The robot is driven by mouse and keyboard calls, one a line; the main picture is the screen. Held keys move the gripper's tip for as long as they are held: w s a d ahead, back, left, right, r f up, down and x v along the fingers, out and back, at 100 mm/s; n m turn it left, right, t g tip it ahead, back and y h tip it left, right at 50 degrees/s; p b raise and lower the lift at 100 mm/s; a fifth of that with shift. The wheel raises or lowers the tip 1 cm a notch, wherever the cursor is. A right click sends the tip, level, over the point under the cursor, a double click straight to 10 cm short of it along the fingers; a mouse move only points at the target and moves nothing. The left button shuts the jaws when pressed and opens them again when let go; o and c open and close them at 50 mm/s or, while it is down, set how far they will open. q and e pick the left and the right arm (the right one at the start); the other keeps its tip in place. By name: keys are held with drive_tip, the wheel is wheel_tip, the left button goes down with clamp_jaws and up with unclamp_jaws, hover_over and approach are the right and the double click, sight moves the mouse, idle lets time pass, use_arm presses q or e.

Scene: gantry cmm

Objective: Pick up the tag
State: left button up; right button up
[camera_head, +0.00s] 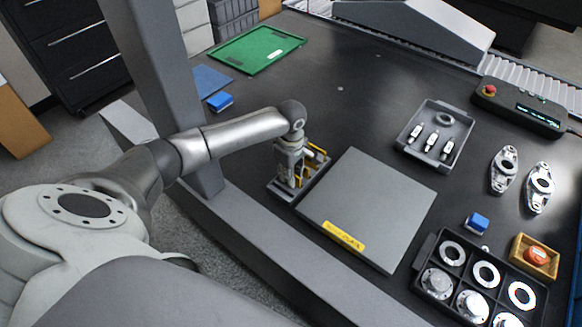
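My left gripper (292,178) points down into a small grey tray (318,181) near the table's front edge. Yellow pieces (318,152) show in the tray beside and behind the gripper; they may be tags, but they are too small and covered to be sure. The fingertips are hidden by the gripper's own body, so I cannot tell whether it is open or holds anything. A yellow label (343,236) with dark print lies on the front edge of a grey plate (372,205), right of the tray. My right gripper is not in view.
A parts tray (436,137), two metal brackets (504,171) and a black compartment box with rings (429,251) stand to the right. A control box (520,108) is behind them. A grey gantry column (160,75) rises close to my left arm.

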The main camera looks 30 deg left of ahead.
use_arm(q)
clamp_jaws()
drive_tip(key=shift+r, duration=0.1)
drive_tip(key=shift+r, duration=0.45)
wheel_tip(320, 180, up, 2)
drive_tip(key=shift+w+d+r, duration=0.1)
drive_tip(key=shift+r, duration=0.1)
drive_tip(key=w+d+r+p, duration=0.3)
drive_tip(key=d+r+p, duration=0.2)
drive_tip(key=d+r, duration=0.8)
drive_tip(key=shift+w+d+r+p, duration=0.15)
drive_tip(key=shift+w+r+p, duration=0.2)
drive_tip(key=shift+r, duration=0.2)
